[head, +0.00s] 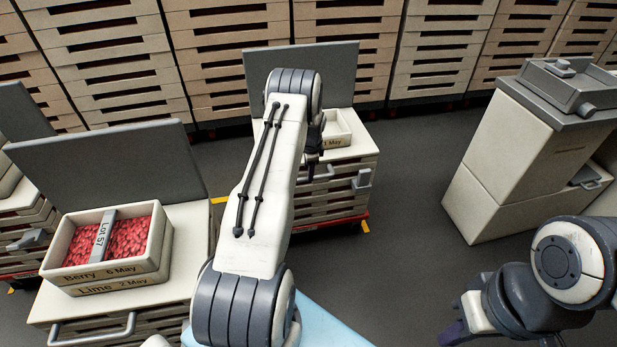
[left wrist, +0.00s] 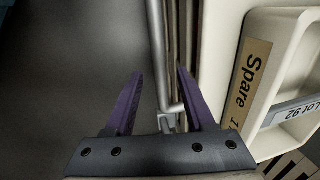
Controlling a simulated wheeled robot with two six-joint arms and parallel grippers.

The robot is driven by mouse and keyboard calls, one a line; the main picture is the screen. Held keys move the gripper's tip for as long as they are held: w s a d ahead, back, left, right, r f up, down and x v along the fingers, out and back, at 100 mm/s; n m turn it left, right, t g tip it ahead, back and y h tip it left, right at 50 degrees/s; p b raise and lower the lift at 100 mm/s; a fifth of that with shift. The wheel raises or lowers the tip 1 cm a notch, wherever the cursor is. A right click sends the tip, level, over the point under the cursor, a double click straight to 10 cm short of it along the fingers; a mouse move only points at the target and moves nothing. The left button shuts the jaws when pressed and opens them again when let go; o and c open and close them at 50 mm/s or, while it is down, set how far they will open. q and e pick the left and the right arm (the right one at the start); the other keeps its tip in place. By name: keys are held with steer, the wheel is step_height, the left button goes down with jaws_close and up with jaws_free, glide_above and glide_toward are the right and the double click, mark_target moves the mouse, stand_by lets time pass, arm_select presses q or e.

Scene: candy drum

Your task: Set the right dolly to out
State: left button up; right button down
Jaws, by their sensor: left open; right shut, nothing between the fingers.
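The right dolly (head: 345,222) is a red base with yellow corners under a pale tray stack, mid-view, partly hidden by my left arm. The stack has a pale top with a grey upright panel (head: 335,68), a silver bar handle (head: 318,175) and a grey latch-like part (head: 362,179) on its front. My left gripper (left wrist: 160,73) is open, its purple fingers on either side of a silver bar (left wrist: 158,50) in the left wrist view; contact cannot be told. In the head view it is mostly dark and small beside the stack. My right gripper (head: 455,335) is shut at the bottom right, partly cut off.
A stack (head: 185,240) at left carries a tray (head: 155,265) of red candies, labelled Berry and Lime. A pale cabinet with grey lid (head: 500,150) stands at right. Pale drawer racks line the back. Dark floor (head: 415,190) is clear between the stack and cabinet. A "Spare" tray (left wrist: 285,30) is beside the left gripper.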

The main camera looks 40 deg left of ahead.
arm_select(q)
steer(key=shift+w+a+f, duration=0.15)
steer(key=shift+f, duration=0.75)
steer(key=shift+w+a+f, duration=0.1)
steer(key=shift+f, duration=0.75)
jaws_close()
